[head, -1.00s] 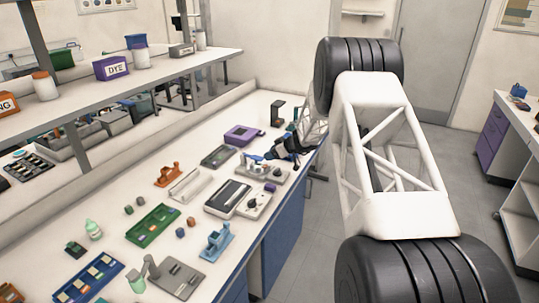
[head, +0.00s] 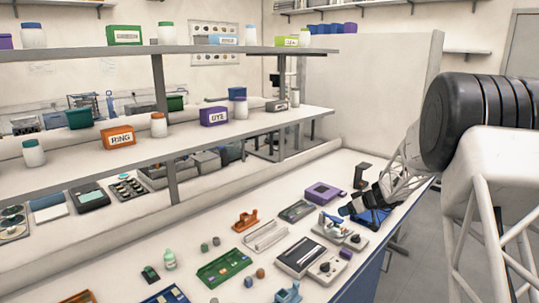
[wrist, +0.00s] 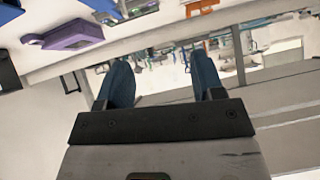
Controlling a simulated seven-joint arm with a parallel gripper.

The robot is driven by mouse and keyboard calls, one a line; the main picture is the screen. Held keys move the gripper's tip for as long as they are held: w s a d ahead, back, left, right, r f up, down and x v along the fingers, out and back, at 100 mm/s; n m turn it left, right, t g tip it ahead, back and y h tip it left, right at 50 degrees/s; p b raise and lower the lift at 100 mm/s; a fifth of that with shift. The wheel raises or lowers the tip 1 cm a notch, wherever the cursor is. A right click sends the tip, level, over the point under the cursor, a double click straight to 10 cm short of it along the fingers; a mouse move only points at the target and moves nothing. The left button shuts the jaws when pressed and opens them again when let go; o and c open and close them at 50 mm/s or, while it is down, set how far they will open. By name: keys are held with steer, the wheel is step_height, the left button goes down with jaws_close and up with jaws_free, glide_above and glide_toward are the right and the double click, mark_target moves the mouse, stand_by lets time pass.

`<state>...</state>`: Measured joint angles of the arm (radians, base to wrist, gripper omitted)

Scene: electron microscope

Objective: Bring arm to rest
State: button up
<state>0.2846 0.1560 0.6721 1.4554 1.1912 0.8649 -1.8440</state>
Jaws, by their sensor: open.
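My gripper (head: 347,210) is over the far right part of the workbench (head: 215,272) in the head view, at the end of my arm, which reaches in from the right. In the wrist view the two blue fingers of my gripper (wrist: 163,80) stand wide apart with nothing between them. In the head view the gripper shows small and dark, beside a blue item (head: 372,219) on the bench. I cannot tell the height of the fingers above the bench.
A purple device (head: 324,194) lies near the gripper; it also shows in the wrist view (wrist: 68,36). A grey device (head: 300,257), a green tray (head: 222,268) and an orange holder (head: 245,220) stand nearer. Shelves with a DYE box (head: 214,116) line the back.

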steer(key=s+a+r+m+g+h, duration=0.1)
steer(key=s+a+r, duration=0.4)
steer(key=s, duration=0.5)
steer(key=s+a+r+m+g+h, duration=0.1)
steer(key=s+a+r, duration=0.2)
steer(key=s+r, duration=0.5)
steer(key=s+a+r+m+g+h, duration=0.1)
steer(key=s+a+r, duration=0.3)
steer(key=s, duration=0.7)
steer(key=s+m+h, duration=0.4)
steer(key=s+m, duration=0.1)
steer(key=s, duration=2.5)
steer(key=shift+s+a+r+m+g+h, duration=0.15)
steer(key=shift+s+a+m+g+h, duration=0.15)
steer(key=shift+s+a+g+h, duration=0.1)
